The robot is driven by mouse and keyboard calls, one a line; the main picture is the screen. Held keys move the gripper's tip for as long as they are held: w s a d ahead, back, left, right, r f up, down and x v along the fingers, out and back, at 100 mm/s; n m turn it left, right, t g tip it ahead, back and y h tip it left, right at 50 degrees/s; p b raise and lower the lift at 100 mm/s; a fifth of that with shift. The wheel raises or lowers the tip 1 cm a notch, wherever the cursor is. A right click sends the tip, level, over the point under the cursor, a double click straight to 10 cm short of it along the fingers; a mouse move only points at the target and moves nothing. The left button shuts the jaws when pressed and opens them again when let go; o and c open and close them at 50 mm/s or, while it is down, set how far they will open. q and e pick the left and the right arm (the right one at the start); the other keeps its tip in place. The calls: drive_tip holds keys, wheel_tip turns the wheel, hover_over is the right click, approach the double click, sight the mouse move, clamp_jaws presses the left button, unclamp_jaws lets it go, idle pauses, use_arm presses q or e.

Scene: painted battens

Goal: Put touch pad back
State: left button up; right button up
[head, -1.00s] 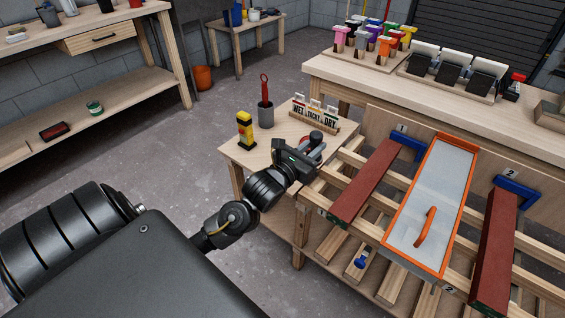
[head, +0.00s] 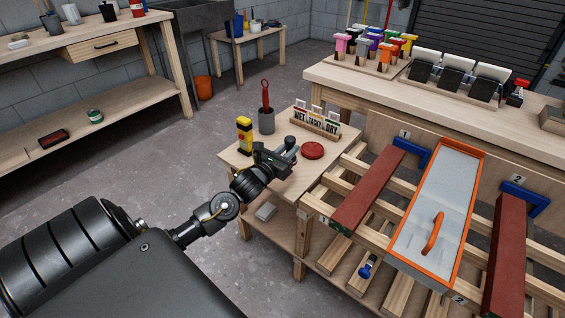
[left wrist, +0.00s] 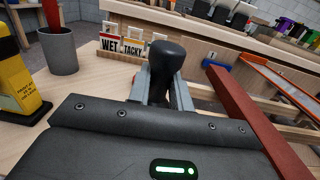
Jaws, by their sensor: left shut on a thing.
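My left gripper (head: 281,150) is shut on a dark rounded knob (head: 290,141), which looks like the handle of the touch pad. In the left wrist view the black knob (left wrist: 166,65) stands up between the two grey fingers; its underside is hidden. The gripper is over the small side table (head: 290,178), left of a flat red disc (head: 312,150) and apart from it. A rack of WET, TACKY and DRY cards (head: 316,124) stands behind. I cannot tell how far the held thing is above the tabletop. My right gripper is not in view.
A yellow and black block (head: 244,136) and a grey cup (head: 266,121) with a red-handled tool stand left of and behind the gripper. To the right, red battens (head: 368,190) and an orange-rimmed tray (head: 435,200) lie on wooden rails.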

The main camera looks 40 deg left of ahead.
use_arm(q)
drive_tip(key=shift+w+a+f, duration=0.2)
drive_tip(key=shift+a+f, duration=0.5)
drive_tip(key=shift+f, duration=0.15)
drive_tip(key=shift+w+a+f, duration=0.2)
drive_tip(key=shift+a+f, duration=0.5)
drive_tip(key=shift+f, duration=0.15)
wheel_tip(320, 180, down, 3)
drive_tip(key=shift+a+f+b, duration=0.1)
drive_tip(key=shift+b, duration=0.4)
drive_tip(key=shift+f, duration=0.1)
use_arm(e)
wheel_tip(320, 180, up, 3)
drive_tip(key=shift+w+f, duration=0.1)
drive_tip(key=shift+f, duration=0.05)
use_arm(q)
drive_tip(key=shift+f, duration=0.1)
drive_tip(key=o, duration=0.9)
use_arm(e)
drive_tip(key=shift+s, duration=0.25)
